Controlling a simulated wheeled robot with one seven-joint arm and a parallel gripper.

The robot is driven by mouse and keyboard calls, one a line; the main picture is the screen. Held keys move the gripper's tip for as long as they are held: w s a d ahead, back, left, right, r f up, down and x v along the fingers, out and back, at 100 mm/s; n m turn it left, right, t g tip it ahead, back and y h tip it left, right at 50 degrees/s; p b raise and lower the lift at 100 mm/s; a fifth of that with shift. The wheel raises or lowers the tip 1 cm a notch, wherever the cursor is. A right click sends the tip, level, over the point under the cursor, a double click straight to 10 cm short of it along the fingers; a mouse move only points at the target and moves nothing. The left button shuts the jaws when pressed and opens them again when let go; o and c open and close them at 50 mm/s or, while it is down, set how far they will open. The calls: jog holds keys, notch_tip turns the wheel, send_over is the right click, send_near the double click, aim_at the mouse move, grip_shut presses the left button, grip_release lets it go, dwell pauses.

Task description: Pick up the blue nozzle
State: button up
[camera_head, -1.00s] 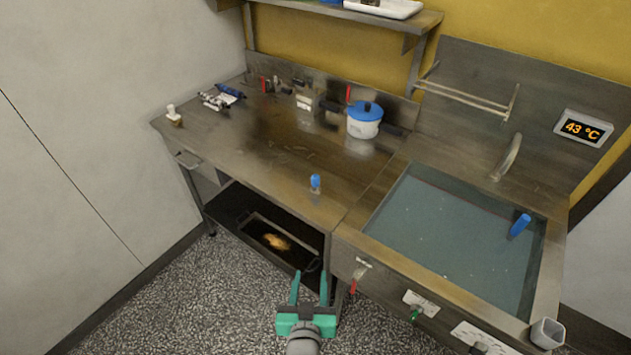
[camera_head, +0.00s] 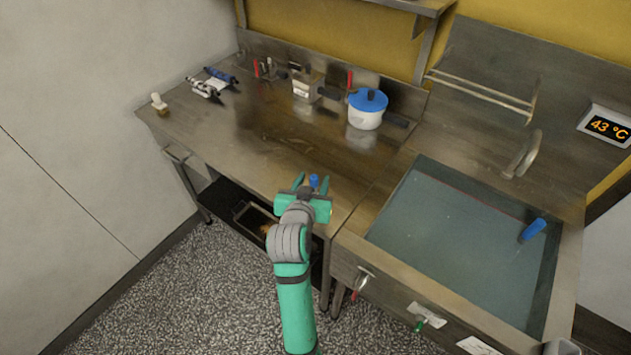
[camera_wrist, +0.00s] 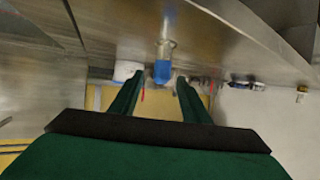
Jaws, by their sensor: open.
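The blue nozzle (camera_head: 314,181) stands near the front edge of the steel counter (camera_head: 230,150). My gripper (camera_head: 311,185) is open and empty at that edge, and its body hides the lower part of the nozzle in the head view. In the wrist view the picture is upside down; the nozzle (camera_wrist: 162,72) shows its blue part and a clear part, lying in line with the gap between the open fingers (camera_wrist: 160,80). I cannot tell how far beyond the fingertips it is.
A sink (camera_head: 450,250) of water is to the right, with another blue item (camera_head: 532,229) in it. A white pot with a blue lid (camera_head: 367,108) stands farther back. Tubes (camera_head: 213,84) and a brush (camera_head: 159,104) lie at the left. The counter's middle is mostly clear.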

jog(key=shift+f+x, duration=0.15)
jog(key=shift+x, duration=1.5)
jog(key=shift+f+x, duration=0.1)
jog(key=shift+x, duration=1.55)
jog(key=shift+s+a, duration=0.1)
grip_shut()
